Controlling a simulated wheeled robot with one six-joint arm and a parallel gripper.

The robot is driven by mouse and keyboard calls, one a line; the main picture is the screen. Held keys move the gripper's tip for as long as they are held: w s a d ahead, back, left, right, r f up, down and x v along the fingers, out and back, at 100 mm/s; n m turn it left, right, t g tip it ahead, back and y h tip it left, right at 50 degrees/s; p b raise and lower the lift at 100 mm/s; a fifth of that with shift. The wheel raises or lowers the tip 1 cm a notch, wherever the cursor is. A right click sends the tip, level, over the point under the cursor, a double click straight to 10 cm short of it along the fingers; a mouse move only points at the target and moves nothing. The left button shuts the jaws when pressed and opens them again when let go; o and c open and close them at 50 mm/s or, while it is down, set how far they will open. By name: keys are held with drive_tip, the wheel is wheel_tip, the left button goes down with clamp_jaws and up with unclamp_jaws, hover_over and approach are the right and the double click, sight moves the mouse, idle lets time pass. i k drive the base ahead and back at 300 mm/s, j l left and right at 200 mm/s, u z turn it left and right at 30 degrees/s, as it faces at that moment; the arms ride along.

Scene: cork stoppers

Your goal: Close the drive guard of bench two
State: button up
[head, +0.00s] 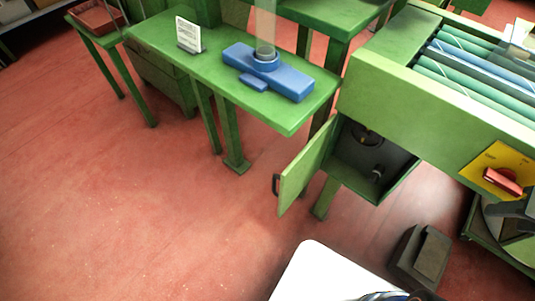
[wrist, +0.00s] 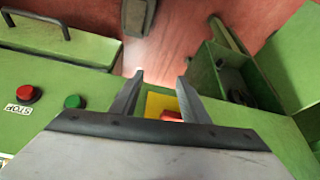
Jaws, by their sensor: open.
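The drive guard (head: 303,172) is a green hinged panel with a dark handle (head: 276,184). It stands swung open at the left of a dark compartment (head: 350,165) under the roller bench (head: 410,100), showing round drive parts inside. The compartment (wrist: 235,80) is also in the wrist view at right, beside a green panel I cannot surely identify. My gripper (wrist: 160,75) is open and empty, its two fingers above the yellow switch plate (wrist: 157,103). This plate with its red switch (head: 503,181) is at right in the head view. The gripper is apart from the guard.
A green table (head: 170,35) at upper left holds a blue fixture (head: 285,80) and a white sign (head: 188,35). A dark pedal-like block (head: 420,257) stands on the red floor. Red (wrist: 28,94) and green (wrist: 73,101) buttons are left in the wrist view. Floor left of the guard is clear.

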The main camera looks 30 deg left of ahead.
sight(299, 173)
drive_tip(key=j+u, duration=0.1)
drive_tip(key=j, duration=0.65)
drive_tip(key=i+j+u, duration=0.1)
drive_tip(key=j, duration=0.65)
